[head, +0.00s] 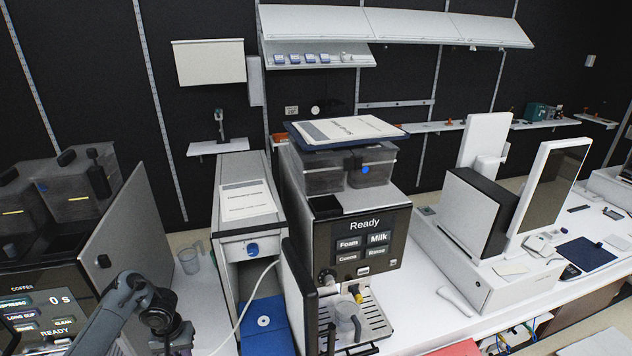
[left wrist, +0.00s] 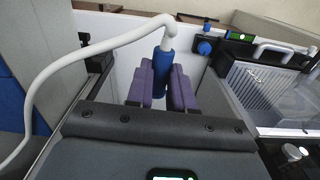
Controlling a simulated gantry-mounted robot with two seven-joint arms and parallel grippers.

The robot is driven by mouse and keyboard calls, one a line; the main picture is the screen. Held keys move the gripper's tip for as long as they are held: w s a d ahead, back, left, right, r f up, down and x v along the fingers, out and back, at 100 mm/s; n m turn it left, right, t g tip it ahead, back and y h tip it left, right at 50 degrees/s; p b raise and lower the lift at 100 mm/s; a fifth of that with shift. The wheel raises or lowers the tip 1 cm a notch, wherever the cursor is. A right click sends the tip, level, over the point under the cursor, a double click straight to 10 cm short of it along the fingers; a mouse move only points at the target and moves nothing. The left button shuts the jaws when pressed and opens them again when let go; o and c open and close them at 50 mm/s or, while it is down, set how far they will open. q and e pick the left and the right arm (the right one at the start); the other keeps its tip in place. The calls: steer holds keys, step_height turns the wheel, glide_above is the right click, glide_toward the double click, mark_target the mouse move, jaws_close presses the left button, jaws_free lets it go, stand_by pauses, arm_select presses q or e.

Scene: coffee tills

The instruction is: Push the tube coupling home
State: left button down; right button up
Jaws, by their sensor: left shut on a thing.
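The blue tube coupling (left wrist: 163,66) is on the end of a thick white tube (left wrist: 110,45) in the left wrist view. My left gripper (left wrist: 161,92) has its purple fingers shut on the coupling, which stands nearly upright between them. The tube arches from its top to the left and down. In the head view the white tube (head: 246,308) runs down in front of the narrow grey unit (head: 245,180). My left arm (head: 130,300) comes in at the lower left, its fingers cut off by the bottom edge. I cannot tell whether the coupling touches a port. My right gripper is not in view.
A blue knob (left wrist: 205,46) sits right of the coupling, beside a green-lit display (left wrist: 240,37). The coffee machine showing Ready (head: 355,240) stands right of the narrow unit. A clear jug (head: 189,260) stands behind my left arm. A blue panel (head: 262,322) lies below the narrow unit.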

arm_select(q)
steer(key=shift+w+d+r, duration=0.4)
steer(key=shift+w+r, duration=0.1)
steer(key=shift+r, duration=0.25)
steer(key=w+d+r+m, duration=0.2)
steer(key=d+r, duration=0.4)
steer(key=d, duration=0.2)
steer(key=s+d+p, duration=0.1)
steer(key=s+d, duration=0.4)
steer(key=s, duration=0.5)
steer(key=shift+s+d+r+m+p, duration=0.15)
steer(key=shift+s+d+m+p, duration=0.15)
steer(key=shift+d+m+p, duration=0.1)
